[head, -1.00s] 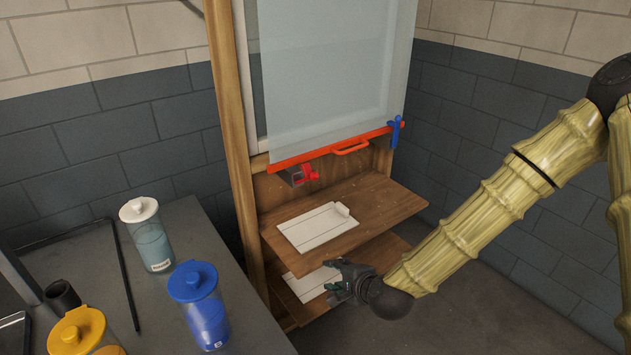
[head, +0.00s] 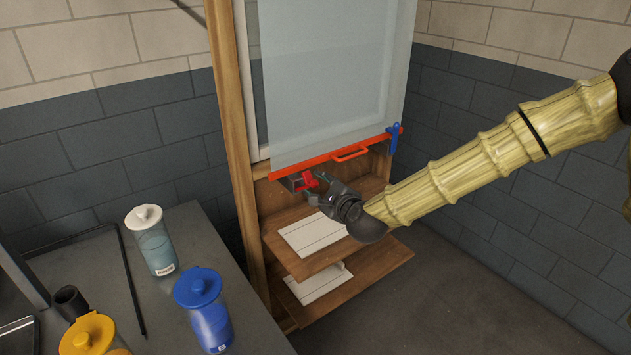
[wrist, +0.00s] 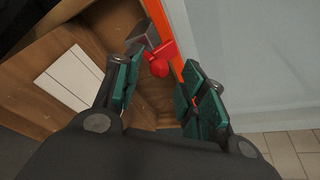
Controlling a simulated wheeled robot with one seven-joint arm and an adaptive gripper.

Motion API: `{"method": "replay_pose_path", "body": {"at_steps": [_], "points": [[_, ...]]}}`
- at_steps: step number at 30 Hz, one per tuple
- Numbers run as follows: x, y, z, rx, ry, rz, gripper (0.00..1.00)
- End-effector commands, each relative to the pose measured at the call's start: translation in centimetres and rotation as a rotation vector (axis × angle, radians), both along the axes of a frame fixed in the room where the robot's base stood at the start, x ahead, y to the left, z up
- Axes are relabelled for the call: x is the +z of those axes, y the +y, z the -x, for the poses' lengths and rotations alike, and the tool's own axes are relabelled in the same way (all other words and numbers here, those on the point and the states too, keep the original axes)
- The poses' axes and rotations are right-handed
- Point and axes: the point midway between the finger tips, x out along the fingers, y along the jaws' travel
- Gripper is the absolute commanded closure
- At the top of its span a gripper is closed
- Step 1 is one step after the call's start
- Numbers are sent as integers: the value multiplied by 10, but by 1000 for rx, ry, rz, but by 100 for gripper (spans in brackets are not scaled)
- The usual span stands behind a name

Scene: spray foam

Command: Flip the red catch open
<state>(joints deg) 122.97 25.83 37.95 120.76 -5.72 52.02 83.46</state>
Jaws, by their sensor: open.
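The red catch (head: 309,180) sits on a small grey block just under the orange-red bottom rail (head: 290,171) of the translucent window panel. In the wrist view the red catch (wrist: 160,58) shows between and slightly beyond the fingertips, with its grey block (wrist: 143,36) behind it. My gripper (head: 318,191) is open around the catch area, above the upper wooden shelf. In the wrist view my gripper (wrist: 160,88) has its teal-padded fingers spread, one on each side of the catch. I cannot tell whether a finger touches it.
Two wooden shelves with white panels (head: 312,236) lie below the catch. An orange handle (head: 350,153) and a blue clamp (head: 394,138) are on the rail to the right. A grey table (head: 110,275) with white-, blue- and yellow-lidded containers stands at left.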

Motion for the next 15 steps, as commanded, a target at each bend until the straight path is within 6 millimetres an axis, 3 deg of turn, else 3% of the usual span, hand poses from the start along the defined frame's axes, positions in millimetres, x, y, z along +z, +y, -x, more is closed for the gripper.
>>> {"method": "replay_pose_path", "body": {"at_steps": [6,15], "points": [[-5,11,-23,0,0,1,59],[-9,15,-30,0,0,1,59]]}}
